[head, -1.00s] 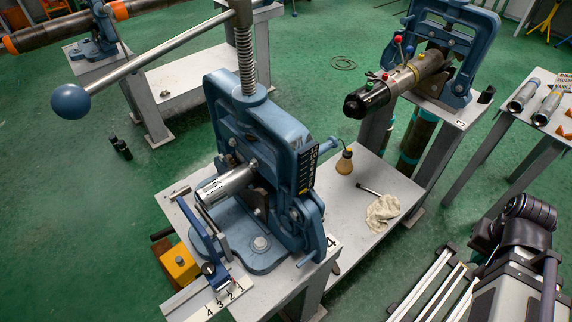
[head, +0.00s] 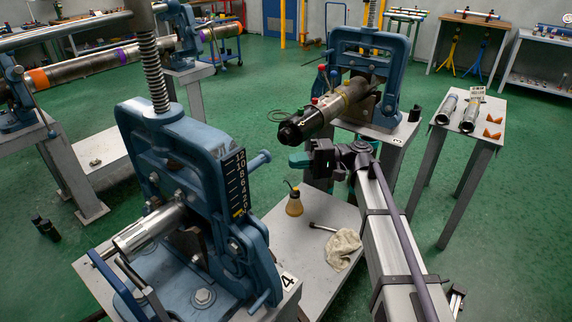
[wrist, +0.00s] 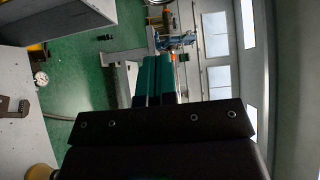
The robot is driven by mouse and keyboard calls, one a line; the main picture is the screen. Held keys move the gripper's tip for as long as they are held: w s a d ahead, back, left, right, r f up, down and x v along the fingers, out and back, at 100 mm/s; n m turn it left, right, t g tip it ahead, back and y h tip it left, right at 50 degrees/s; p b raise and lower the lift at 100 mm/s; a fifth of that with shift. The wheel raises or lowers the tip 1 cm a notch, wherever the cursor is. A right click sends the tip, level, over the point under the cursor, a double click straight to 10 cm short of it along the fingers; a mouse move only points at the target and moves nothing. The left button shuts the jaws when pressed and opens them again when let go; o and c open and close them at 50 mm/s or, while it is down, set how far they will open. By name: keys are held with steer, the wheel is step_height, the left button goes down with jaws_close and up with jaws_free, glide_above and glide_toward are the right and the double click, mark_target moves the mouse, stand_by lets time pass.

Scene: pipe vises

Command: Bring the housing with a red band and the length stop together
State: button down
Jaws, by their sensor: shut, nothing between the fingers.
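No housing with a clear red band can be made out. A dark, black-nosed cylinder (head: 318,112) with red-topped knobs is clamped in the vise marked 3 (head: 362,70). A bright metal cylinder (head: 150,228) is held in the near vise marked 4 (head: 190,165). A blue bracket with a rod (head: 118,290) stands before its open end and may be the length stop; the bottom edge cuts it off. My gripper (head: 297,160) hovers below and in front of the black nose, apart from it. Its teal fingers, also in the wrist view (wrist: 159,75), are shut and empty.
A side table (head: 488,138) at right bears two metal cylinders (head: 447,108) (head: 470,112) and orange pieces. A long pipe (head: 95,68) with orange and purple bands spans the far left.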

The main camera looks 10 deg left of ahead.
steer(key=s+a, duration=0.6)
steer(key=a, duration=0.3)
